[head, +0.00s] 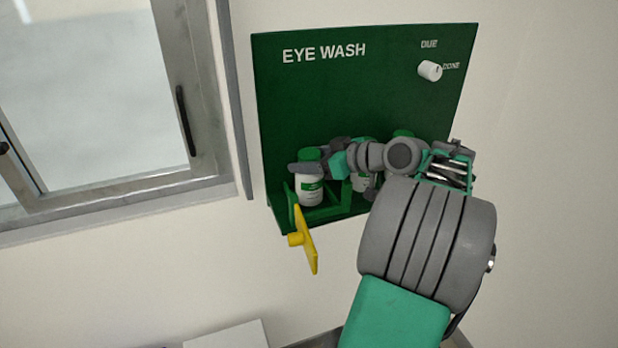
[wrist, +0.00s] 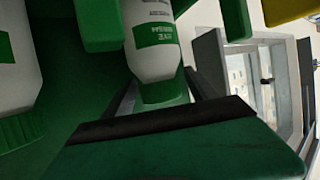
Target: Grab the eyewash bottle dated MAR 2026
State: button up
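A green EYE WASH wall station (head: 350,90) holds white bottles with green caps. The left bottle (head: 309,188) stands upright in its slot. A middle bottle (head: 359,183) is mostly hidden behind my arm. A green cap (head: 403,134) shows further right. My gripper (head: 312,165) is at the left bottle's cap and neck, one grey finger crossing in front of it. In the wrist view, a bottle (wrist: 150,45) appears upside down with its cap between my fingers (wrist: 163,92). Firm contact is unclear. The label dates are too small to read.
A yellow paddle (head: 306,240) juts out below the station's left front. A white knob (head: 430,70) is at the upper right of the panel. Another bottle (wrist: 15,70) is close by at the left of the wrist view. A window (head: 95,95) is on the left.

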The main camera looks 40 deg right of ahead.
grip_shut()
dwell(0.5)
